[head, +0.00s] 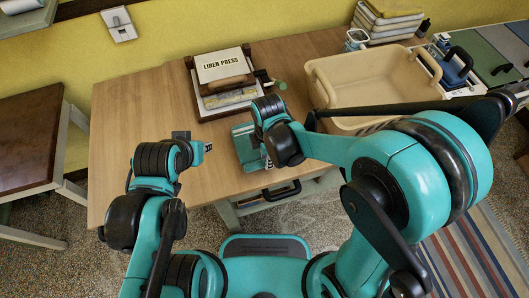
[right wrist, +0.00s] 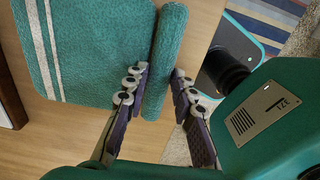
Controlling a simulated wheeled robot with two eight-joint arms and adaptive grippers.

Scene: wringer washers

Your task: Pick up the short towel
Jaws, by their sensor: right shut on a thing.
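The short towel (head: 243,143) is teal, and only part of it shows in the head view, at the table's front edge beside my right wrist. In the right wrist view the towel (right wrist: 95,45) has pale stripes near its left end and a thick folded edge on the right. My right gripper (right wrist: 160,92) has its fingers on either side of that folded edge and is shut on it. My right wrist hides the fingers in the head view. My left gripper (head: 200,147) is over the table's front left, apart from the towel; its finger opening is unclear.
A linen press (head: 220,80) stands on the wooden table (head: 130,105) behind the towel. A beige tub (head: 375,85) is to the right, with folded linens (head: 388,22) behind it. The table's left part is clear. A drawer handle (head: 281,190) shows below the front edge.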

